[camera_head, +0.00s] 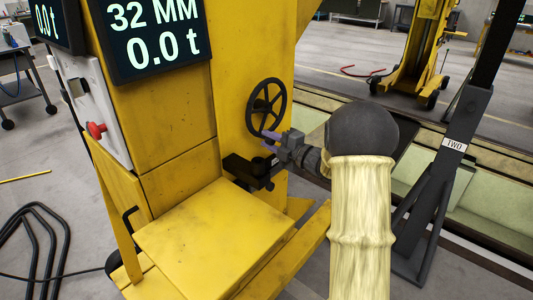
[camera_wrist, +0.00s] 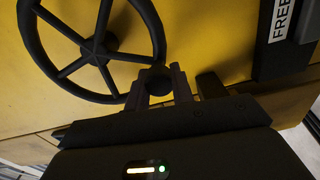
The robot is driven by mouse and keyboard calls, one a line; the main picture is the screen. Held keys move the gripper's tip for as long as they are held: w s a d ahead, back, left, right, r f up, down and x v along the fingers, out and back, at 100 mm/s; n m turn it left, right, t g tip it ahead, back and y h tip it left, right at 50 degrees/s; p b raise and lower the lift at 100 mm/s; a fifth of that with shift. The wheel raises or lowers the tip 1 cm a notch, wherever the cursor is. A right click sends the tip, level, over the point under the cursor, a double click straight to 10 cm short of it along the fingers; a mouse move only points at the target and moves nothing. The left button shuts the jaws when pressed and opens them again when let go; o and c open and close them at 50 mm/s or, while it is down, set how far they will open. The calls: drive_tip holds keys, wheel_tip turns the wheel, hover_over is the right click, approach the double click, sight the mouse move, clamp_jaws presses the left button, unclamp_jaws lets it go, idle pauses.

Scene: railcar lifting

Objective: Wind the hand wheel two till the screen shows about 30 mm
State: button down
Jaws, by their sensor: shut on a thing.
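The black hand wheel (camera_head: 266,107) stands on the side of the yellow jack column (camera_head: 235,60). It also shows in the wrist view (camera_wrist: 105,50) at the upper left, with its spokes and rim. My gripper (camera_head: 270,138) is at the wheel's lower edge. In the wrist view my gripper (camera_wrist: 158,82) is shut on a dark round handle knob (camera_wrist: 155,80) at the rim's lower right. The screen (camera_head: 155,35) at the top left reads 32 MM and 0.0 t. Whether a number marks this wheel cannot be seen.
A red knob (camera_head: 96,130) sits on a pale control box left of the column. A yellow step-like box (camera_head: 215,235) juts out below the wheel. A dark stand labelled TWO (camera_head: 453,145) rises at the right. A FREE label (camera_wrist: 281,20) shows in the wrist view.

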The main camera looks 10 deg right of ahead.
drive_tip(key=shift+w+d+f+n+b, duration=0.2)
drive_tip(key=shift+f+n+b, duration=0.2)
drive_tip(key=shift+b, duration=0.25)
drive_tip(key=shift+w+d+f+n+b, duration=0.1)
drive_tip(key=shift+d+f+n+b, duration=0.15)
drive_tip(key=shift+n+b, duration=0.25)
drive_tip(key=shift+w+d+n+b, duration=0.15)
drive_tip(key=shift+n+b, duration=0.15)
drive_tip(key=shift+b, duration=0.3)
drive_tip(key=shift+r, duration=0.1)
drive_tip(key=c, duration=1.2)
unclamp_jaws()
drive_tip(key=shift+r, duration=0.1)
drive_tip(key=v, duration=1.7)
drive_tip(key=shift+d, duration=0.15)
drive_tip(key=shift+d, duration=0.1)
